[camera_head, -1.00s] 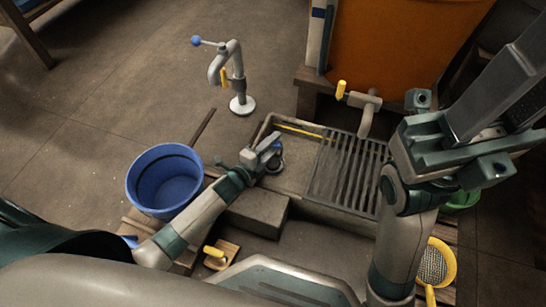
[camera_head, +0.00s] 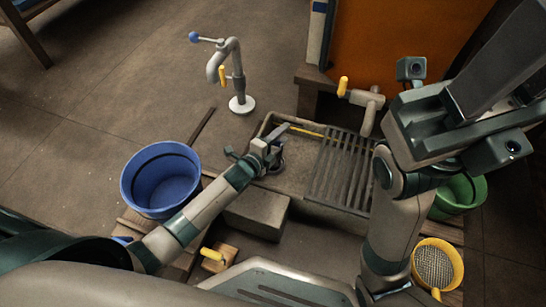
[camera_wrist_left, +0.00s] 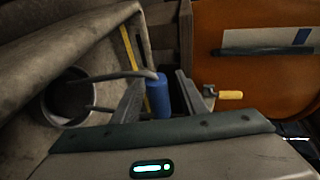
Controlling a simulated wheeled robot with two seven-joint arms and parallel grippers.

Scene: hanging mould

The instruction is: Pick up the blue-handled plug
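The blue handle of the plug (camera_wrist_left: 159,97) stands upright between the two fingers of my left gripper in the left wrist view. Narrow gaps show beside it, so the fingers look open around it, apart from it. In the head view my left gripper (camera_head: 279,143) is over the left end of the grey trough (camera_head: 262,126), and hides the plug there. The plug's lower end is hidden. My right arm is large at the right of the head view; its fingers cannot be made out clearly.
A blue bucket (camera_head: 163,208) stands left of the trough, and a green bucket (camera_head: 462,194) right. A slatted grate (camera_head: 342,172) covers the trough's right part. A blue-knobbed tap (camera_head: 238,75) stands behind. A yellow handle (camera_head: 212,254) and a yellow sieve (camera_head: 437,264) are in front.

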